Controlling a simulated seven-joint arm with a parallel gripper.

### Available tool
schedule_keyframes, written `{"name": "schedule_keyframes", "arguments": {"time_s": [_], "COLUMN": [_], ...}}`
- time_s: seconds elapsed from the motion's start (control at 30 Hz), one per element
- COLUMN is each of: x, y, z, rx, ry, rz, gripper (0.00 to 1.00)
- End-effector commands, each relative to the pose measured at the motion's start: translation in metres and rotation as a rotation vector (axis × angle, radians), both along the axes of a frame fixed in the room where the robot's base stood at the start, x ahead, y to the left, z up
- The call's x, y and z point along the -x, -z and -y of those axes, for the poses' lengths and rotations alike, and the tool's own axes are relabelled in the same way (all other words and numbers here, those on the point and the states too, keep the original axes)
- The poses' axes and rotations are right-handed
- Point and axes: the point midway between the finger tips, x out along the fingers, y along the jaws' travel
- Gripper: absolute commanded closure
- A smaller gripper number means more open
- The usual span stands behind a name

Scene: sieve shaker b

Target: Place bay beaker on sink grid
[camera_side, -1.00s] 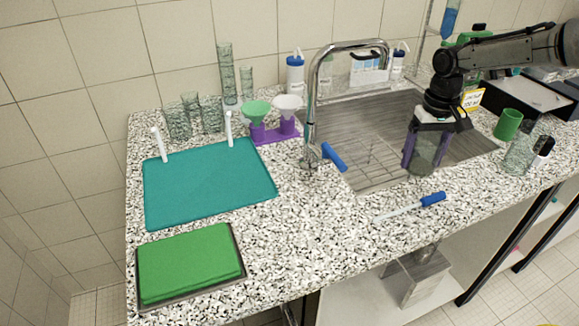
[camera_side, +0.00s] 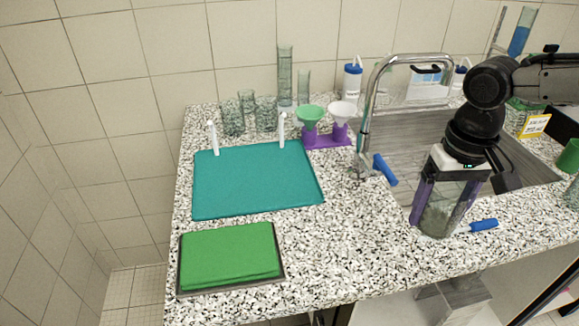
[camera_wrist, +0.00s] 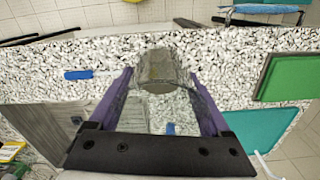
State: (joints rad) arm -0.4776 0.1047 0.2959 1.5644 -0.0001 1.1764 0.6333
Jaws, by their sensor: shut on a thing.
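My gripper (camera_side: 444,200) is shut on a clear glass beaker (camera_side: 437,219), with one purple finger on each side of it. In the side view the beaker looks upright, in front of the sink by the front strip of the counter; its height above the counter is hard to tell. In the wrist view the beaker (camera_wrist: 158,70) sits between the fingers of my gripper (camera_wrist: 161,88), with speckled counter around it. The grey sink (camera_side: 405,130) lies behind my gripper. The grid in its floor (camera_side: 402,190) is mostly hidden by my gripper and the beaker.
A blue-handled tool (camera_side: 484,225) lies just right of the beaker. A chrome faucet (camera_side: 366,110) arches over the sink, with a blue handle (camera_side: 385,168) beside it. A teal mat (camera_side: 255,185) and a green pad (camera_side: 228,255) lie left. Bare counter (camera_side: 340,230) lies between.

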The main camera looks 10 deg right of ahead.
Motion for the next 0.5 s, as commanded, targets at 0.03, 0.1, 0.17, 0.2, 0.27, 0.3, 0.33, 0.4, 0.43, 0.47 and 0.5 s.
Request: {"name": "schedule_keyframes", "arguments": {"time_s": [0.03,0.1,0.17,0.2,0.27,0.3,0.33,0.4,0.43,0.47,0.5], "x": [0.009,0.019,0.026,0.029,0.032,0.032,0.032,0.026,0.023,0.018,0.012], "y": [-0.005,-0.009,-0.011,-0.013,-0.014,-0.014,-0.013,-0.009,-0.006,-0.004,0.000], "z": [-0.014,-0.028,-0.037,-0.041,-0.046,-0.049,-0.052,-0.057,-0.060,-0.063,-0.068], "rx": [-0.001,-0.001,-0.001,-0.001,-0.001,0.000,0.000,0.001,0.001,0.001,0.002], "ry": [-0.041,-0.085,-0.113,-0.127,-0.144,-0.150,-0.153,-0.158,-0.158,-0.158,-0.158], "rz": [0.003,0.002,0.001,0.001,0.001,0.001,0.001,-0.001,-0.001,-0.001,-0.002], "gripper": [0.81,0.81,0.81,0.81,0.81,0.81,0.81,0.81,0.81,0.81,0.81]}}
